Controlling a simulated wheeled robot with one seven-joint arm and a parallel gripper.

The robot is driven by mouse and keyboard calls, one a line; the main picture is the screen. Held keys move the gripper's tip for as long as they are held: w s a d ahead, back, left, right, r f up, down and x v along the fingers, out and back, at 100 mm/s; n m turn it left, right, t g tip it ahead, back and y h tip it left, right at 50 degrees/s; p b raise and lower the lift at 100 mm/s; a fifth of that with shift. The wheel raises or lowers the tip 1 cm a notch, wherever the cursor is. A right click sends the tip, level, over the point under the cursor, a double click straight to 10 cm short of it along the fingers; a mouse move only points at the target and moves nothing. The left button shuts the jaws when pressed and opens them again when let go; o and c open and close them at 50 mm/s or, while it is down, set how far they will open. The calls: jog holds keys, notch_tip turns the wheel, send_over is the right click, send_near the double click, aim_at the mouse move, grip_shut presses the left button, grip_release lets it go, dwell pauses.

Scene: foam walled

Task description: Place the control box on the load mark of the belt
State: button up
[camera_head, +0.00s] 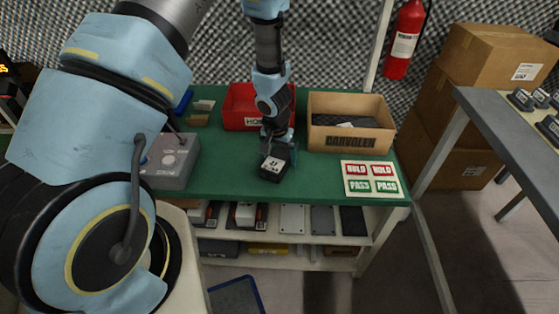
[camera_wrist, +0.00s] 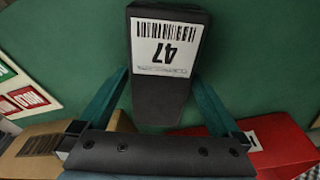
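The control box (camera_head: 272,168) appears to be the small black box with a white barcode label reading 47, over the green table. It fills the upper middle of the wrist view (camera_wrist: 165,50), label facing the camera. My gripper (camera_head: 279,148) is at the box's far side in the head view. Whether the box touches the table is hard to tell. I cannot make out a belt or load mark.
A red bin (camera_head: 243,108) and a cardboard bin (camera_head: 350,140) stand behind on the table. A grey unit with knobs (camera_head: 170,163) is at left, a HOLD/PASS card (camera_head: 371,179) at right. A grey-topped table (camera_head: 515,130) holding dark boxes stands far right, across open floor.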

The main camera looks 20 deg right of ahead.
jog(key=c, duration=1.5)
grip_shut()
jog(key=shift+r, duration=0.15)
